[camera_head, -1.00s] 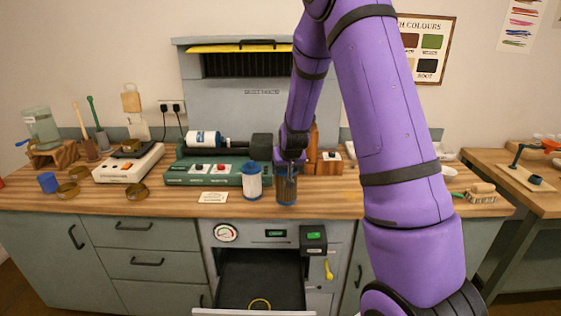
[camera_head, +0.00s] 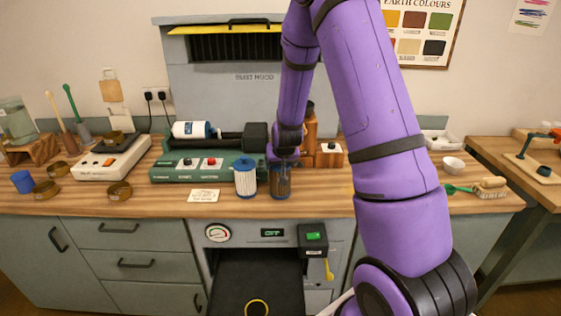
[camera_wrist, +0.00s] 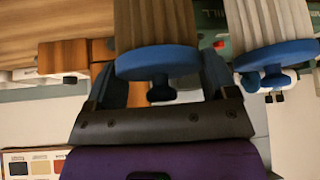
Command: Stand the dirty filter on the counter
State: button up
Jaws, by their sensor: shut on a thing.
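The dirty filter (camera_head: 281,183) is a brownish pleated cylinder with blue ends, upright at the front middle of the wooden counter (camera_head: 330,203). My gripper (camera_head: 284,162) is shut on its upper end from above. In the wrist view, the dirty filter (camera_wrist: 155,28) sits between my fingers, its blue cap and knob toward the camera. Its base is at or very near the counter top; I cannot tell whether it touches. A clean white filter (camera_head: 245,180) with blue ends stands upright just left of it, with a small gap.
The green machine (camera_head: 205,170) stands behind, with wooden blocks (camera_head: 328,155) behind right. A label card (camera_head: 204,196) lies to the left. The counter just right of the filter is bare.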

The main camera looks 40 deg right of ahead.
jog(key=o, duration=1.2)
jog(key=shift+f, duration=0.15)
jog(key=s+a+r+n+y, duration=0.1)
jog(key=s+a+r, duration=0.35)
jog(key=r, duration=0.45)
jog(key=s+a+r+y, duration=0.1)
jog(key=s+a+r, duration=0.2)
jog(key=s+r, duration=0.45)
jog(key=s+a+r+n, duration=0.1)
jog(key=s+a+r, duration=0.1)
jog(key=s+r, duration=0.2)
jog(key=s+a+r+n, duration=0.1)
jog(key=s+a+r, duration=0.2)
jog(key=s, duration=0.7)
jog(key=s+a+r+n, duration=0.1)
jog(key=s+a+r, duration=0.2)
jog(key=s+r, duration=0.3)
jog(key=shift+s+a+r+n+g+y, duration=0.1)
jog(key=shift+s+r+n+g+y, duration=0.1)
jog(key=shift+s, duration=0.35)
jog(key=shift+s+a+r+n+g+y, duration=0.1)
jog(key=shift+s+g, duration=0.1)
jog(key=shift+s, duration=0.35)
